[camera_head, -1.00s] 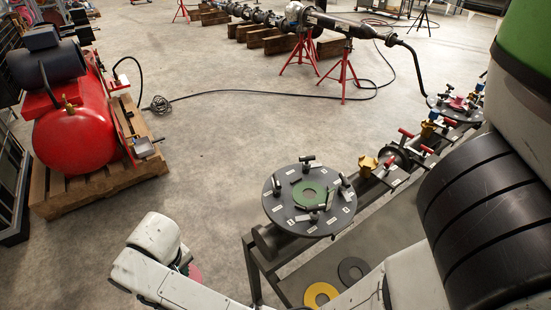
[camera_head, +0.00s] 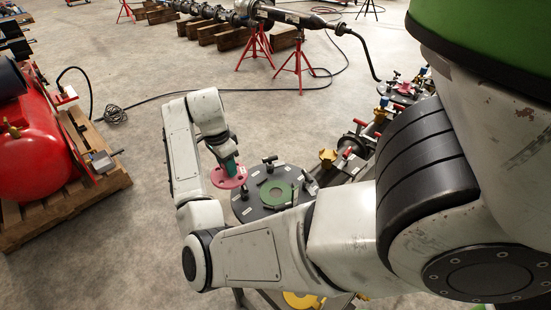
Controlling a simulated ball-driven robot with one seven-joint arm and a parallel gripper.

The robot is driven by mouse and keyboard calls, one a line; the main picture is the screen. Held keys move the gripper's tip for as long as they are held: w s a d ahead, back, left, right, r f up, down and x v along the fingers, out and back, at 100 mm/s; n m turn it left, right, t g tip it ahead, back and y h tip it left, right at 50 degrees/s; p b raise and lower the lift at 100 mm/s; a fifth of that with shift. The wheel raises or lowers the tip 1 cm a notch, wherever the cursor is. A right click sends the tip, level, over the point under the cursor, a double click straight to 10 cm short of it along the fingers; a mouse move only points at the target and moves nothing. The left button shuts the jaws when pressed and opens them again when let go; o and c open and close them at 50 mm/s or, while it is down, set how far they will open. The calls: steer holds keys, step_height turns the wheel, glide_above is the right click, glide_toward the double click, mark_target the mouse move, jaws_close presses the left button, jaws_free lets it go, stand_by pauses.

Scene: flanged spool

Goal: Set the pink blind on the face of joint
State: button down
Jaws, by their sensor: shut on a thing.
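The pink blind (camera_head: 227,180) is a flat disc held out in the air by my gripper (camera_head: 232,167). The jaws are shut on it, though the fingertips are small and hard to make out. The near joint face (camera_head: 246,212) is a dark round flange to the right of the blind, with a green ring (camera_head: 276,191) lying on its middle. Several clamps with black T-handles stand around the flange. The blind is apart from the ring, at the flange's left edge in the picture; its height over the flange is hard to tell. My arm hides the flange's lower edge.
A far dark flange (camera_head: 401,92) with a pinkish piece on it stands at the right, with a yellow-handled valve (camera_head: 328,157) between. A yellow ring (camera_head: 302,299) lies low under my arm. A red compressor (camera_head: 28,150) on a pallet stands left.

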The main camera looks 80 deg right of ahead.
steer(key=s+d+m+y+p, duration=0.1)
steer(key=s+d+m+p, duration=0.1)
steer(key=s+m, duration=1.15)
steer(key=shift+n, duration=0.45)
steer(key=shift+s+a+f+b, duration=0.1)
steer(key=shift+s+f+b, duration=0.05)
steer(key=shift+f+b, duration=1)
steer(key=shift+s+a+f+b, duration=0.1)
steer(key=shift+f+b, duration=0.6)
steer(key=shift+f, duration=0.75)
steer(key=shift+f+b, duration=0.35)
steer(key=shift+f, duration=0.05)
steer(key=shift+f+b, duration=0.5)
steer(key=shift+f, duration=0.2)
steer(key=shift+f, duration=0.15)
steer(key=c, duration=0.7)
jaws_free()
